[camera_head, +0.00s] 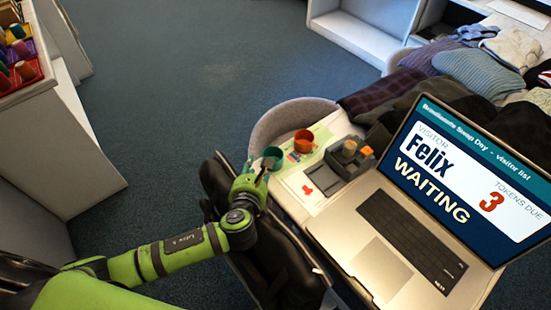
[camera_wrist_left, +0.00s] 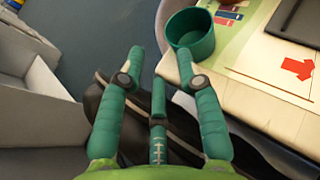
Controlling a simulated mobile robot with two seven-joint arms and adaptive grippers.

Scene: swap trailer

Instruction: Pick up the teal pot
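The teal pot (camera_head: 272,158) stands upright at the left edge of the pale table (camera_head: 330,222), partly behind my left gripper in the head view. It also shows in the left wrist view (camera_wrist_left: 192,44), just ahead and to the right of the fingers. My left gripper (camera_head: 260,174) is close to the pot on its near side. In the left wrist view its teal fingers (camera_wrist_left: 161,62) are apart with nothing between them. The right fingertip looks near or against the pot's lower edge; I cannot tell whether it touches. My right gripper is not in view.
An orange pot (camera_head: 303,141) stands on a printed sheet beside the teal pot. A grey device (camera_head: 350,160) and an open laptop (camera_head: 405,228) sit to the right. A grey chair (camera_head: 262,132) and black bag (camera_head: 285,268) are close by. Folded clothes (camera_head: 485,70) lie behind.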

